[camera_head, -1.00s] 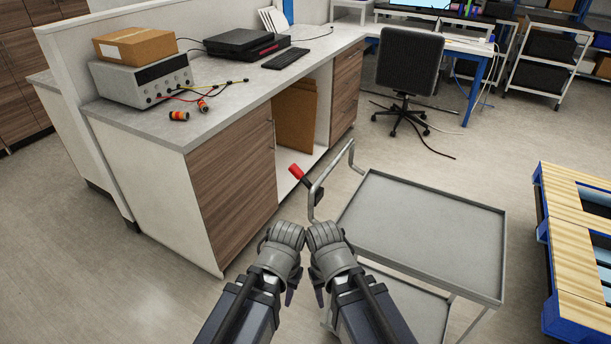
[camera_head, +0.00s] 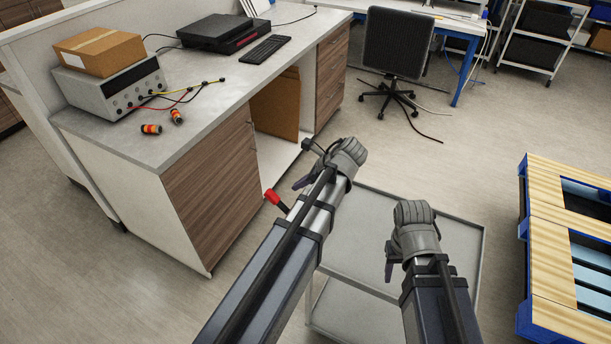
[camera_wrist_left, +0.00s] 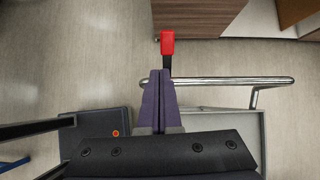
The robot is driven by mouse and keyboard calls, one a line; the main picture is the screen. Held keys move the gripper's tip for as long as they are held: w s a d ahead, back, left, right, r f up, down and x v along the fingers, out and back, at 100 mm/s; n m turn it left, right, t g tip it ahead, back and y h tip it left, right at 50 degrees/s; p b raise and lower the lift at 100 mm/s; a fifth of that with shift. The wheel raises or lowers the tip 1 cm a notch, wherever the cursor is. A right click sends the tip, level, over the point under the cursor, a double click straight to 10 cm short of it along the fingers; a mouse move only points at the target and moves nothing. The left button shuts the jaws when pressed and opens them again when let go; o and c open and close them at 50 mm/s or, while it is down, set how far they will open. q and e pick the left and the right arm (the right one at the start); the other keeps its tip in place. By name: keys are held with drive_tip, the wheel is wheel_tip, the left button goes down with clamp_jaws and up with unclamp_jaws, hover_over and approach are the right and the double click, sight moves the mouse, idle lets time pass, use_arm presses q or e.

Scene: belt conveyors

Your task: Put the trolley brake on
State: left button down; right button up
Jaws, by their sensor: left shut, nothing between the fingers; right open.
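The grey trolley (camera_head: 455,250) stands in front of me, its top shelf empty. Its brake lever has a red grip (camera_head: 272,196) on a black stem. The grip sticks out on the trolley's left side and is partly hidden behind my left arm. In the left wrist view the red grip (camera_wrist_left: 167,43) lies just beyond the fingertips, and the metal push bar (camera_wrist_left: 230,81) crosses at the fingers. My left gripper (camera_wrist_left: 158,72) is shut and empty; I cannot tell whether it touches the lever. My right gripper (camera_head: 389,268) is open and empty above the trolley shelf.
A wooden-fronted desk (camera_head: 215,185) stands close on the left, past the red grip. A blue pallet with wooden slats (camera_head: 545,250) lies on the right. An office chair (camera_head: 393,60) stands behind. Floor is clear between trolley and chair.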

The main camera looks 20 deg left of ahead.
use_arm(q)
drive_tip(key=shift+w+d+r+m, duration=0.1)
drive_tip(key=shift+w+r+m, duration=0.4)
drive_tip(key=shift+w, duration=0.25)
use_arm(e)
drive_tip(key=shift+w+d+r, duration=0.25)
drive_tip(key=shift+d+r, duration=0.05)
drive_tip(key=shift+d, duration=0.1)
use_arm(q)
drive_tip(key=b, duration=1)
approach(273, 195)
drive_tip(key=x, duration=0.5)
drive_tip(key=shift+f, duration=0.25)
drive_tip(key=shift+a+f+b, duration=0.3)
drive_tip(key=shift+a+f, duration=0.2)
drive_tip(key=shift+a, duration=0.05)
use_arm(e)
wheel_tip(273, 195, down, 11)
use_arm(q)
drive_tip(key=shift+a, duration=0.2)
use_arm(e)
drive_tip(key=shift+r, duration=0.25)
